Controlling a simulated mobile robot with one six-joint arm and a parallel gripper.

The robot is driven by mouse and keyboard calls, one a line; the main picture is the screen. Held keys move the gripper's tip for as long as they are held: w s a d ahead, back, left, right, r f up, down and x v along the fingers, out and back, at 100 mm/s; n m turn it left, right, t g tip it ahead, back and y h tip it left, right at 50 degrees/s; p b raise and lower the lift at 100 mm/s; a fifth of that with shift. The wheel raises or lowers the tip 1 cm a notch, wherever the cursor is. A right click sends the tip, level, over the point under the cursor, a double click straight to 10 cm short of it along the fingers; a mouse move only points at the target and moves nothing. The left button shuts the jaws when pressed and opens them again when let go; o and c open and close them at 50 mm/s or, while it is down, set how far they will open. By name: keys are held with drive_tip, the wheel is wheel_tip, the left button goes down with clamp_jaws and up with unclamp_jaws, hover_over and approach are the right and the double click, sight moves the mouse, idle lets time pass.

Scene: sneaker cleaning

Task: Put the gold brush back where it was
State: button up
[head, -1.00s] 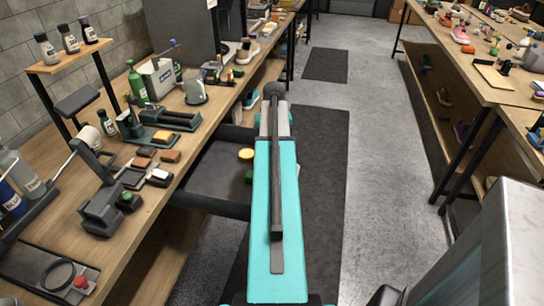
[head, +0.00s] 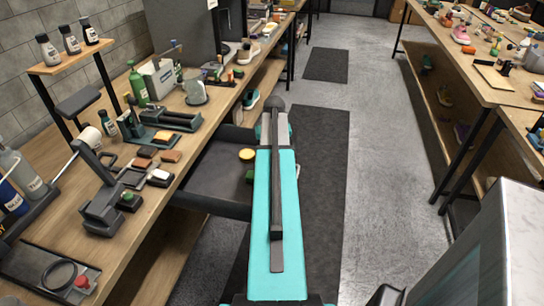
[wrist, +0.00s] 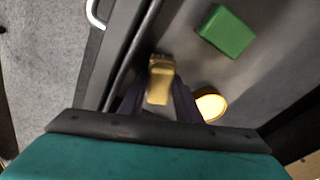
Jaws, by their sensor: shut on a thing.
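My gripper (wrist: 152,98) is shut on the gold brush (wrist: 161,70), whose tan-gold end shows between the dark fingers in the wrist view. The brush is over the dark open drawer (wrist: 268,70), close to the drawer's side wall at the left of that view. Whether the brush touches the drawer floor cannot be told. In the head view the drawer (head: 208,178) sticks out from under the left workbench. My teal arm hides the gripper and brush there.
In the drawer lie a green block (wrist: 227,32) and a yellow round thing (wrist: 210,104), which is beside my gripper. The left workbench (head: 160,208) is crowded with bottles, brushes and tools. A dark mat (head: 318,170) and open floor lie right of the drawer.

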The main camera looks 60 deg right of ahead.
drive_tip(key=shift+f, duration=0.15)
drive_tip(key=o, duration=0.6)
drive_tip(key=shift+o, duration=0.2)
wheel_tip(320, 180, up, 12)
drive_tip(key=s+a, duration=0.1)
drive_tip(key=shift+b, duration=0.4)
idle(1.0)
